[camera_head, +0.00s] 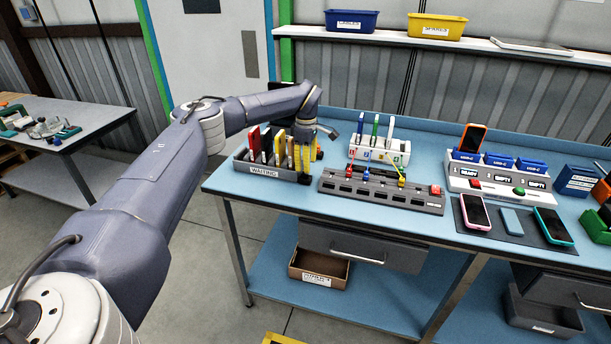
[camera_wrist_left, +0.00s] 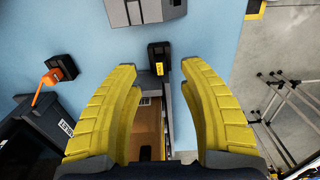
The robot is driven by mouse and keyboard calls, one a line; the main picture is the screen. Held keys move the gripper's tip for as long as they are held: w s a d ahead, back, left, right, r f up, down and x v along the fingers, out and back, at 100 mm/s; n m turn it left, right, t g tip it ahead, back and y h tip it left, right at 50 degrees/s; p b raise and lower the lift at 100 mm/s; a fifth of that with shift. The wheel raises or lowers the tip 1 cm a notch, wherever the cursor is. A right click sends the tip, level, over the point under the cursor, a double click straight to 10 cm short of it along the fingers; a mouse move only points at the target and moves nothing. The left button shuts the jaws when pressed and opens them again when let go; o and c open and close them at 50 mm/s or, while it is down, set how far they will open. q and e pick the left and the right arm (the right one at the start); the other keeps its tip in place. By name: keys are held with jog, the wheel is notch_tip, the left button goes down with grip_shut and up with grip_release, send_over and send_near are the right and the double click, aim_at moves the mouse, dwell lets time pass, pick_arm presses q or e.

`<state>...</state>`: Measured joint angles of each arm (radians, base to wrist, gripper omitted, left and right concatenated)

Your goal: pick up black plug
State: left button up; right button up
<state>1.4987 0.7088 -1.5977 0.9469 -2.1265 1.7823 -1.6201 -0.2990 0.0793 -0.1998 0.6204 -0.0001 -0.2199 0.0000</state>
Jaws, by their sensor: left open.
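A small black plug (camera_wrist_left: 158,57) with a yellow label lies on the blue bench top near its front edge in the left wrist view. My left gripper (camera_wrist_left: 158,82) is open and empty; its yellow fingers point down on either side of the plug's line, and the plug shows just beyond the fingertips. The gap to it is hard to judge. In the head view the left gripper (camera_head: 304,165) hangs beside the WAITING tray (camera_head: 262,172); I cannot make out the plug clearly there. My right gripper is not in view.
A dark grey socket strip (camera_head: 380,190) stands right of the gripper, with a white rack (camera_head: 380,150) behind. A black block (camera_wrist_left: 60,68) with an orange part lies left of the fingers in the wrist view. Phones and a white charging station (camera_head: 497,180) stand farther right.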

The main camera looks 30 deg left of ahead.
aim_at(305, 175)
pick_arm(q)
jog(key=shift+f, duration=2.2)
jog(key=shift+c, duration=0.5)
jog(key=c, duration=0.8)
